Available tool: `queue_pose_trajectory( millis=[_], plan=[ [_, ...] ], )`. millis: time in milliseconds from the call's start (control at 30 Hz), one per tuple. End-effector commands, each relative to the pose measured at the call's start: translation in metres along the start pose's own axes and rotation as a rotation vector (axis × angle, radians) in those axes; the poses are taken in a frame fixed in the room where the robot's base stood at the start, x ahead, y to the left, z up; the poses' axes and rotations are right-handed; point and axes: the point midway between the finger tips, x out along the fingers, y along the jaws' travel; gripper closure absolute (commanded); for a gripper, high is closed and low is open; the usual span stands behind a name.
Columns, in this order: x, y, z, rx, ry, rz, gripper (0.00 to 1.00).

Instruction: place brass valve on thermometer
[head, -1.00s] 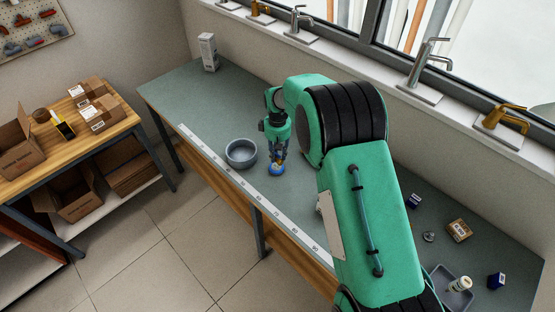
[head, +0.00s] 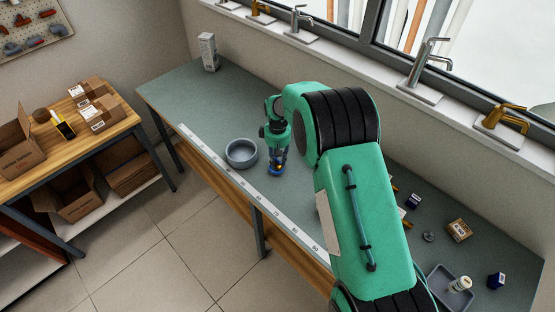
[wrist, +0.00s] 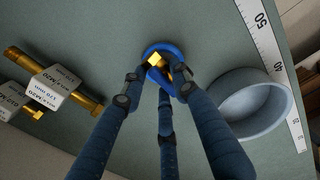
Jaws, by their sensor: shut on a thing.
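My gripper (head: 277,168) points down over the bench, and its fingers are shut on a small brass piece, the brass valve (wrist: 156,59). In the wrist view the valve shows between the fingertips (wrist: 160,75), in front of a round blue-rimmed thing. This blue thing, which looks like the thermometer (wrist: 150,50), lies flat on the bench under the fingertips. The fingers cover part of both. I cannot tell whether the valve touches the thermometer. In the head view only a little brass and blue shows at the fingertips.
A grey bowl (head: 241,153) stands close beside my gripper, and a white ruler strip (head: 255,199) runs along the front edge. Two labelled grey blocks with brass ends (wrist: 55,83) lie on the wrist view's left. A grey tray (head: 437,278) and small boxes stand at the right.

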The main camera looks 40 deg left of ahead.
Motion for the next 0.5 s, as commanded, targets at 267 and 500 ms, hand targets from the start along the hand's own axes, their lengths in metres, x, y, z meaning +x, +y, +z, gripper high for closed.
queue_pose_trajectory(
  millis=[267,500],
  plan=[
    [0.002,0.0,0.0001,0.0,0.0,0.0,0.52],
    [0.0015,-0.0001,0.0001,0.0,0.0,0.0,0.52]
  ],
)
